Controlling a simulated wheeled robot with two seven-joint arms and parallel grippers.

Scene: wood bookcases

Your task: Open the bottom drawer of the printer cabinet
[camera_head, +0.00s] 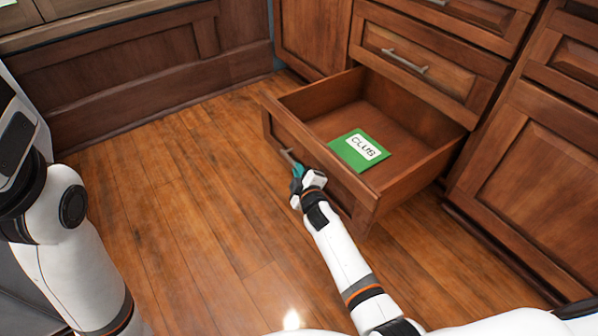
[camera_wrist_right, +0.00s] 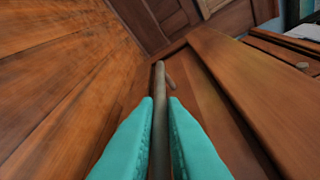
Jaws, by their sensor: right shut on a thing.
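The bottom drawer (camera_head: 320,165) of the wooden cabinet is pulled well out, and its inside shows from above. A green item with a white label reading "CLUB" (camera_head: 359,150) lies flat in it. My right gripper (camera_head: 295,176) is at the drawer's front, shut on the metal bar handle (camera_head: 287,157). In the right wrist view the two teal fingers (camera_wrist_right: 160,125) stand on either side of the handle bar (camera_wrist_right: 159,90). The fingers hide part of the handle. My left arm shows at the left of the head view, but its gripper is not in view.
The closed drawer above (camera_head: 420,68) has its own bar handle (camera_head: 405,61). A cabinet door (camera_head: 535,185) stands to the right. Wood panelling (camera_head: 140,65) runs along the back left. The wooden floor (camera_head: 190,200) in front and left of the drawer is clear.

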